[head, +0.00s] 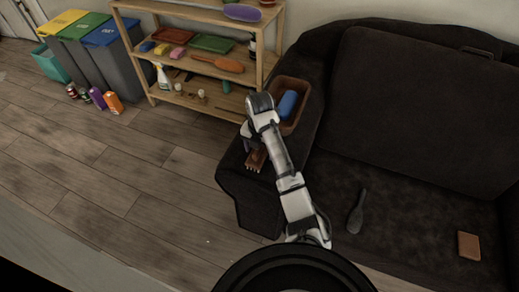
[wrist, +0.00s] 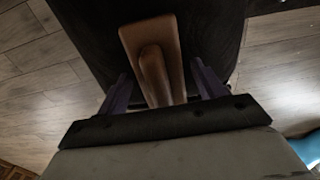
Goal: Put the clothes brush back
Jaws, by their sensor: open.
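A brown wooden brush (head: 257,160), which looks like the clothes brush, lies on the dark sofa's left armrest in the head view. In the wrist view the same brush (wrist: 172,50) shows a flat wooden body with a raised grip, on the dark armrest. My gripper (head: 250,140) is over the armrest at the brush. In the wrist view its two fingers stand apart, one on each side of the brush's near part, with gaps visible. It is open and holds nothing. The brush's near end is hidden by the gripper body.
A brown basket (head: 294,81) holding a blue item (head: 288,103) stands farther back on the armrest. A dark brush-like item (head: 356,212) and a brown block (head: 469,246) lie on the seat.

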